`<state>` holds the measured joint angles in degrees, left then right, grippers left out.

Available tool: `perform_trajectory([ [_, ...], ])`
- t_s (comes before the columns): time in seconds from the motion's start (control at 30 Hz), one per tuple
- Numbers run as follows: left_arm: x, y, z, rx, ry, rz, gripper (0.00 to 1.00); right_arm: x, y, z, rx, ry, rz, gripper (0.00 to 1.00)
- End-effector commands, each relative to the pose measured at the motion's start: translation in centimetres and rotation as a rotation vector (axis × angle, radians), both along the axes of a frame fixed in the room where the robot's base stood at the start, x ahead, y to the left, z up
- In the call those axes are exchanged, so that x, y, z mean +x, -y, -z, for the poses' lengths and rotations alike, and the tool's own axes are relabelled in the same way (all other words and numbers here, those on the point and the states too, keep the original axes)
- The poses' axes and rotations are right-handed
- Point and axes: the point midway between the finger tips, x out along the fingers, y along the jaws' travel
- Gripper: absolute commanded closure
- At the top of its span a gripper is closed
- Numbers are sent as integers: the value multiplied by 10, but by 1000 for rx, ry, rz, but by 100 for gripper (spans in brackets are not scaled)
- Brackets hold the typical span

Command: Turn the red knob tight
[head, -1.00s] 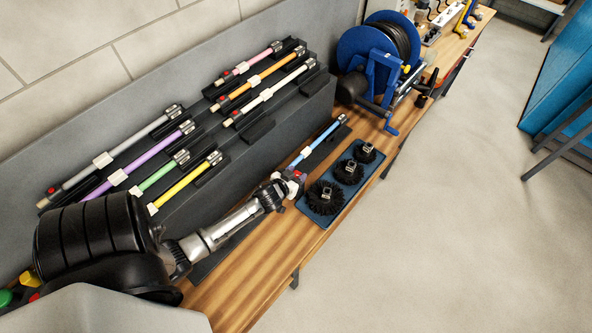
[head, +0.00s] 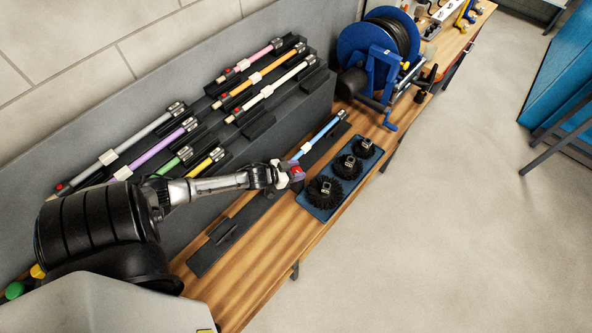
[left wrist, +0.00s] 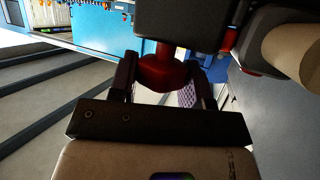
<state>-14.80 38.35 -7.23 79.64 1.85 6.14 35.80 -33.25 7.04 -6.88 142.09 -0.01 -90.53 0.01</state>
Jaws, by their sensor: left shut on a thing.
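The red knob (head: 297,171) is at the near end of a light blue rod (head: 320,137), which lies in a dark holder on the bench. My left gripper (head: 289,177) is at the knob. In the left wrist view the red knob (left wrist: 163,73) sits between the two dark fingers of my left gripper (left wrist: 166,84), under a dark block (left wrist: 185,22). The gripper is shut on the knob and partly hides it in the head view. How tight the knob is cannot be told. My right gripper is in neither view.
A dark blue tray (head: 313,211) with black round brushes lies to the right on the wooden bench (head: 258,273). A dark sloped rack (head: 300,105) with several coloured rods stands behind. A blue reel (head: 352,45) stands at the back. A long dark holder (head: 222,243) lies in front, empty.

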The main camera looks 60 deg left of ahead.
Motion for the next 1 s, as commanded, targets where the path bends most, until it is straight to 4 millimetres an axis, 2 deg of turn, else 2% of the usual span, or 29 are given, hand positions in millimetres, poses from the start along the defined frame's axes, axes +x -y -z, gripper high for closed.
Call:
perform_trajectory([
  [0.37,0,0,1,2,-1,2,79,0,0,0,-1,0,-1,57],
  [0.4,0,0,1,2,-1,2,52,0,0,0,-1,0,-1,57],
  [0.6,0,0,1,1,-1,1,34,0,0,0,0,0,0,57],
  [0.87,-1,0,-1,1,-1,1,34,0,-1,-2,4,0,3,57],
  [1.0,-10,0,-7,0,-3,1,34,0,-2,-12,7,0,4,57],
])
